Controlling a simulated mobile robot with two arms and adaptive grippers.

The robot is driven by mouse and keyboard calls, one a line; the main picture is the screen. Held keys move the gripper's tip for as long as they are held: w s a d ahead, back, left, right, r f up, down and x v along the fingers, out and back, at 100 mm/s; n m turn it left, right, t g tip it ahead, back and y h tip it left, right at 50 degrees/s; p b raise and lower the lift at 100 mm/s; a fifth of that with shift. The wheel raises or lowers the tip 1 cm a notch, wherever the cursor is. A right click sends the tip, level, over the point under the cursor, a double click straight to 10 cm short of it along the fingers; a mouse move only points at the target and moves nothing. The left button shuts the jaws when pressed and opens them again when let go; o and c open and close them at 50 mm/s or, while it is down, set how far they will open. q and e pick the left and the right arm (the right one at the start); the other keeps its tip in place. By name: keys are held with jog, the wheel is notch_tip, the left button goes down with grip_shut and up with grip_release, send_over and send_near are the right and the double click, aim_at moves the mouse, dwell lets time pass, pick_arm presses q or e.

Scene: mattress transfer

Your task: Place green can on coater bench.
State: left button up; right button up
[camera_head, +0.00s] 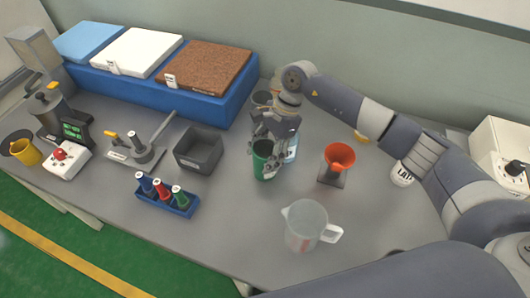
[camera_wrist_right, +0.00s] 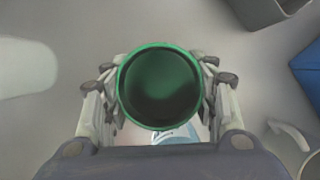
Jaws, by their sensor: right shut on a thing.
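The green can (camera_head: 261,160) stands upright at the middle of the grey bench (camera_head: 230,228), open at the top. My right gripper (camera_head: 272,142) comes down from above and is shut on the can. In the right wrist view the can's green rim (camera_wrist_right: 122,84) and dark hollow inside show between the two fingers of my right gripper (camera_wrist_right: 158,90). From the head view I cannot tell whether the can touches the bench. My left gripper is not in view.
A light blue-and-white container (camera_head: 291,150) stands close behind the can. A red funnel on a stand (camera_head: 338,160) is to the right, a clear jug (camera_head: 306,226) in front. A grey bin (camera_head: 199,149) and a blue rack of bottles (camera_head: 166,196) are left.

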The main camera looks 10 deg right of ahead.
jog(key=o, duration=1.3)
jog(key=shift+r, duration=0.1)
jog(key=shift+r+p, duration=0.15)
jog(key=shift+p, duration=0.25)
jog(key=b+v, duration=0.4)
jog(key=v, duration=0.8)
jog(key=shift+b, duration=0.3)
jog(key=shift+a, duration=0.1)
